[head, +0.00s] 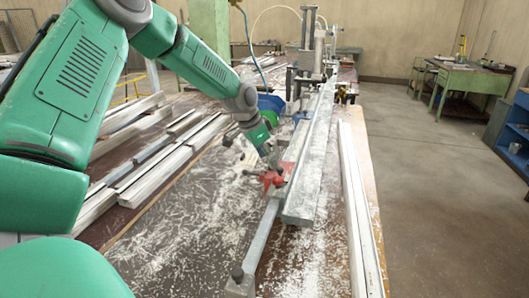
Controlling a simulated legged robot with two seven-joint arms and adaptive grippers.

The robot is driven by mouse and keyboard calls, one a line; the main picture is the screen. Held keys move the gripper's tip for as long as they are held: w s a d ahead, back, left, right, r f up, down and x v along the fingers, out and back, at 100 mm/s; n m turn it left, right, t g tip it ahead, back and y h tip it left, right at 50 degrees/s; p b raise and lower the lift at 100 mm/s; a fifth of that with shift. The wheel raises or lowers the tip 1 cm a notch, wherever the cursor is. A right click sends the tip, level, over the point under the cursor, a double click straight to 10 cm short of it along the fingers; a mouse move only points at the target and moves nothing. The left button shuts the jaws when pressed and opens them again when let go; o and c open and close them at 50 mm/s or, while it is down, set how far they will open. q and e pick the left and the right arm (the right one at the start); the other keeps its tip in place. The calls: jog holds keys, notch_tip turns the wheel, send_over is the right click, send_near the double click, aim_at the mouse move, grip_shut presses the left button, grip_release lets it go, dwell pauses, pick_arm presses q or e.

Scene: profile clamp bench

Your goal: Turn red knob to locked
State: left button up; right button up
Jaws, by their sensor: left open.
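The red knob (271,179) sits on the clamp bench near the middle of the head view, beside a long grey metal profile (303,190). It has several red lobes; its exact angle is too small to read. My left gripper (270,158) comes in from the upper left and is open just above and behind the knob. Its fingers are small and partly blurred against the bench, so I cannot tell whether they touch the knob. My right gripper is not in view.
White profiles (170,160) lie stacked on the left of the bench, and another long white profile (358,215) lies along its right edge. A flat bar with a dark-knobbed end (238,280) extends toward the front. Shavings cover the tabletop. Floor on the right is open.

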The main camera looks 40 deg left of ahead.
pick_arm(q)
jog(key=shift+v, duration=1.3)
jog(key=shift+a+f, duration=0.1)
